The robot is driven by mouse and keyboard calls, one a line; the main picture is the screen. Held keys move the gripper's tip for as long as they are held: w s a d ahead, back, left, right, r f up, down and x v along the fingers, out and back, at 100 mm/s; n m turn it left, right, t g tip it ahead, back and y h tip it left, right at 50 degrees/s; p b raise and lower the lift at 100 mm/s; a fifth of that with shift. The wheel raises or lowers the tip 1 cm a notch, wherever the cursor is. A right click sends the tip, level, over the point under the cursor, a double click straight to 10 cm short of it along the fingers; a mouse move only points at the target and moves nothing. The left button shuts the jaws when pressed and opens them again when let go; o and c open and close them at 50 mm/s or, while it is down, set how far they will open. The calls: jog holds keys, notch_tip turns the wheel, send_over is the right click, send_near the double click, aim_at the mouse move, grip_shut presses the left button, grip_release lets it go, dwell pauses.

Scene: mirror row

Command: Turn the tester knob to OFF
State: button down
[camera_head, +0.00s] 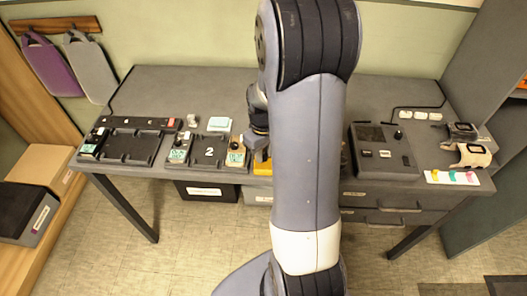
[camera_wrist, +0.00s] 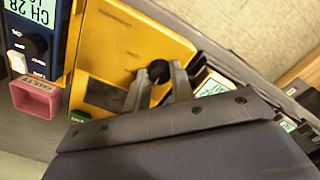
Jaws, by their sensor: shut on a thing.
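The yellow tester (camera_wrist: 105,45) fills the upper middle of the wrist view, with a dark panel on its face. Its round black knob (camera_wrist: 158,68) stands near its edge. My gripper (camera_wrist: 159,76) has its two grey fingers on either side of the knob and is shut on it. I cannot read the knob's pointer or any OFF mark. In the head view only a yellow strip of the tester (camera_head: 262,165) shows beside my arm, which hides the rest and the fingers.
In the head view, a black tray (camera_head: 130,146) is at left and a dark console (camera_head: 383,150) at right. The table's back strip is mostly clear.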

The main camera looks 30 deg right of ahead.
aim_at(264, 155)
jog(key=c, duration=1.2)
grip_release()
notch_tip(264, 155, up, 11)
jog(key=shift+f, duration=0.15)
notch_tip(264, 155, down, 11)
jog(key=shift+r, duration=0.1)
